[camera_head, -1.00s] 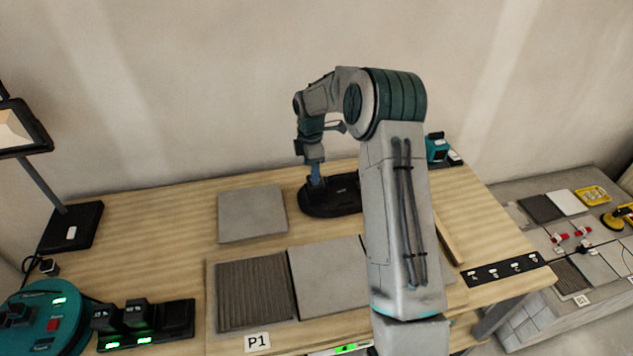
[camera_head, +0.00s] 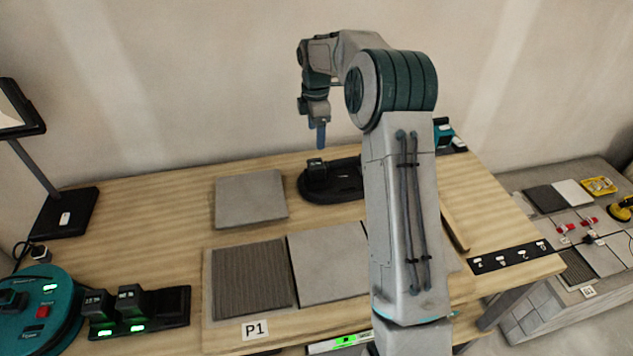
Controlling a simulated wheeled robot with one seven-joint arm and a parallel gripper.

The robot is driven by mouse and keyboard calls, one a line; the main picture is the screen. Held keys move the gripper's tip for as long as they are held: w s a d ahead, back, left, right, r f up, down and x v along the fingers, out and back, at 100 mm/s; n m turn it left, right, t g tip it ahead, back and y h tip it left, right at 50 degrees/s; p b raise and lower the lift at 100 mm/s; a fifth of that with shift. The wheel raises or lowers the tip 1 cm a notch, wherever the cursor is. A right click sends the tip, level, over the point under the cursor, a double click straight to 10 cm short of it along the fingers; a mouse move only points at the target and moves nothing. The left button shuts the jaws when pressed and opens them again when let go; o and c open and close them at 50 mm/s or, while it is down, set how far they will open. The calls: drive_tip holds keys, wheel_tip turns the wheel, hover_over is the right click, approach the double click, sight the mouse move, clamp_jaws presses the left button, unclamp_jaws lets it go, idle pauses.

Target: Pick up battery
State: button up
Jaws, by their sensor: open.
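My gripper (camera_head: 320,142) is raised above the back of the workbench, fingers pointing down, open with nothing seen in it. Below it, a small dark block that looks like a battery (camera_head: 316,168) stands on the left part of a black rounded base (camera_head: 345,192). The gripper is apart from this block. Two similar dark batteries (camera_head: 97,304) (camera_head: 131,302) sit in a black charger (camera_head: 176,305) at the lower left, with green lights in front. My arm hides the right end of the rounded base.
Grey tiles (camera_head: 251,199) and a ribbed panel (camera_head: 252,280) marked P1 lie on the wooden workbench (camera_head: 140,215). A teal round device (camera_head: 50,310) stands at the left front, a lamp foot (camera_head: 66,212) behind it. A lower side surface (camera_head: 560,225) holds tiles and tools.

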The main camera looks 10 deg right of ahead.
hover_over(316, 163)
wheel_tip(316, 163, down, 7)
drive_tip(key=shift+d+r, duration=0.15)
drive_tip(key=f, duration=0.2)
drive_tip(key=f+p, duration=0.1)
drive_tip(key=f, duration=0.2)
drive_tip(key=shift+s+a+f, duration=0.15)
drive_tip(key=shift+a+f, duration=0.05)
drive_tip(key=shift+f, duration=0.1)
drive_tip(key=c, duration=1.2)
drive_tip(key=shift+o, duration=0.2)
wheel_tip(316, 163, up, 10)
drive_tip(key=shift+f+b, duration=0.1)
drive_tip(key=shift+b, duration=0.25)
wheel_tip(316, 163, up, 6)
drive_tip(key=p, duration=0.4)
drive_tip(key=shift+p, duration=0.3)
